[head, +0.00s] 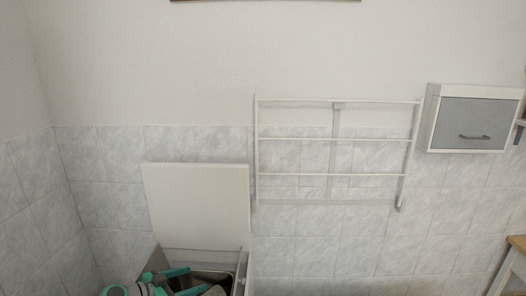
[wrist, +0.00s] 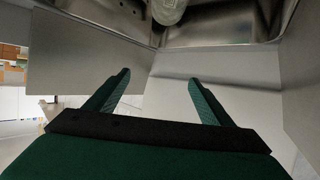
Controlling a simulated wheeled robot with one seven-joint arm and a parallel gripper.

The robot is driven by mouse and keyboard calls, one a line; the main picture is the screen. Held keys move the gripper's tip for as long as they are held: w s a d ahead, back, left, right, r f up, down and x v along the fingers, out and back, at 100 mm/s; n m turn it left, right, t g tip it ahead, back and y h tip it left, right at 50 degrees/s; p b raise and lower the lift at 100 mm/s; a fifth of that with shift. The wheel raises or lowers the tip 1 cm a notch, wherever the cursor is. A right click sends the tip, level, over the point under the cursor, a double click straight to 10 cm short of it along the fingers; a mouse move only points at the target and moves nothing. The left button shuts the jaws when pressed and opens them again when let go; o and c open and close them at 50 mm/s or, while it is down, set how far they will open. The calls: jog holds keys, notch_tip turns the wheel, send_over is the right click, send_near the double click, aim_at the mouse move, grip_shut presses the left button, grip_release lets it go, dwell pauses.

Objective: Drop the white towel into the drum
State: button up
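The top-loading washer's white lid (head: 197,205) stands open in the head view. Below it, the metal drum opening (head: 215,275) shows partly at the bottom edge, with my teal and black arm over it. In the wrist view my gripper (wrist: 158,77) has its two green fingers spread apart, with nothing between them. Shiny metal of the drum (wrist: 225,22) shows at the top of that view. A pale rounded thing (wrist: 168,10) is at the metal, cut off by the frame; I cannot tell whether it is the towel. No towel is clearly recognisable in either view.
A white wall rack (head: 335,140) hangs empty on the tiled wall. A grey-fronted cabinet (head: 472,120) is to its right. A wooden-topped piece of furniture (head: 515,243) stands at the right edge. Grey panels surround the gripper closely in the wrist view.

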jog(key=s+d+r, duration=0.4)
jog(key=s+r, duration=0.9)
jog(key=shift+s+d, duration=0.15)
dwell(0.3)
